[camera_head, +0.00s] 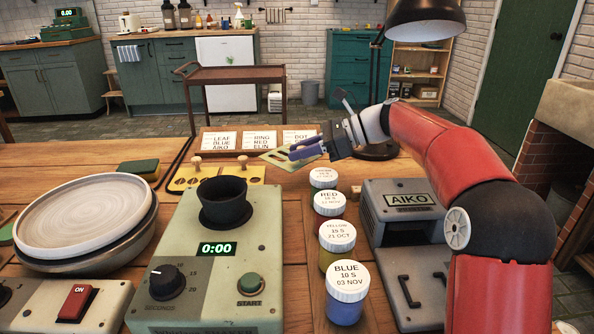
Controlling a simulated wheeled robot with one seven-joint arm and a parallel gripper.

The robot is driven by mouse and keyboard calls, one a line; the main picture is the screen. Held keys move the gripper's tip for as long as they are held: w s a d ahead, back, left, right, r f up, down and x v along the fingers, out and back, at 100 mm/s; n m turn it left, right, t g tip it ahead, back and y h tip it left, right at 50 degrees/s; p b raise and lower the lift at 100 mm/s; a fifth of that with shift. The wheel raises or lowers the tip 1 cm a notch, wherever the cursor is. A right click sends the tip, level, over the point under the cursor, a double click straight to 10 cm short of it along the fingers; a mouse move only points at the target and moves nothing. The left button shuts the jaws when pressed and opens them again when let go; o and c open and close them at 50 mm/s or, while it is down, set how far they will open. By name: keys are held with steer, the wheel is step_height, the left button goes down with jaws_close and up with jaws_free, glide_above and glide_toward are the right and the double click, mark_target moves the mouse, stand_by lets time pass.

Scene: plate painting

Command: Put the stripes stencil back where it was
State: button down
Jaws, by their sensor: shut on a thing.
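My gripper (300,150) is shut on a flat yellow-green stencil (275,158) with slot-like cutouts, which I take to be the stripes stencil. The stencil is tilted and is just right of two other yellow stencils, in front of the card rack. Its knob is hidden by the gripper. I cannot tell whether it touches the table. The left yellow stencil (182,183) and the middle yellow stencil (255,172) lie side by side, each with a wooden knob.
The card rack (225,131) stands behind the stencils. A row of paint jars (345,312) runs along the right, beside a grey AIKO machine (397,187). A timer box with a black cup (222,203) is in front. Stacked plates (85,215) and a sponge (139,168) are left.

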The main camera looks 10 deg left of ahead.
mark_target(302, 163)
steer(key=shift+f+b, duration=0.3)
steer(key=shift+f, duration=1.75)
steer(key=shift+f, duration=0.45)
steer(key=c, duration=1.2)
jaws_free()
steer(key=shift+c, duration=0.2)
steer(key=shift+r, duration=0.15)
steer(key=p+v, duration=0.1)
steer(key=v, duration=1.1)
steer(key=shift+r, duration=0.2)
